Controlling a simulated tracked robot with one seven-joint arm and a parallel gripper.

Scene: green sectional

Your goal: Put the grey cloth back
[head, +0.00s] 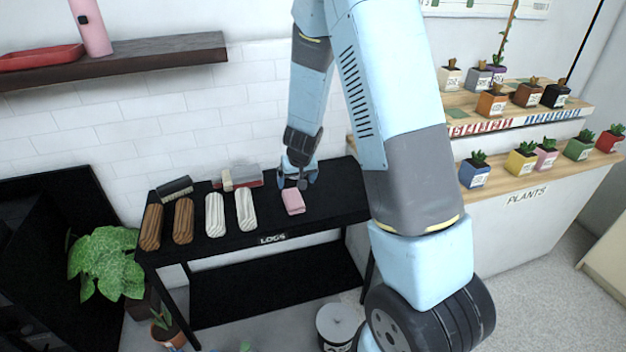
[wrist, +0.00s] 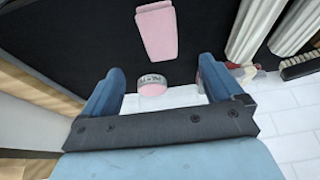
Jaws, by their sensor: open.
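No cloth that is plainly grey and loose shows. A grey block-like piece (head: 246,173) lies with red and beige parts at the back of the black table; I cannot tell whether it is cloth. A folded pink cloth-like piece (head: 294,201) lies on the table just in front of my gripper (head: 298,180). It also shows in the wrist view (wrist: 157,33), beyond the fingertips. My gripper (wrist: 160,72) is open and empty, pointing down near the table's back edge. A short round pink item with a label band (wrist: 152,86) shows between its fingers; the head view hides it.
The black table (head: 330,207), labelled LOGS, holds two brown logs (head: 183,221), two white logs (head: 215,214) and a dark brush (head: 175,187). A tiled wall (head: 120,140) stands close behind. Potted plants fill shelves at right (head: 540,177). The table's right end is clear.

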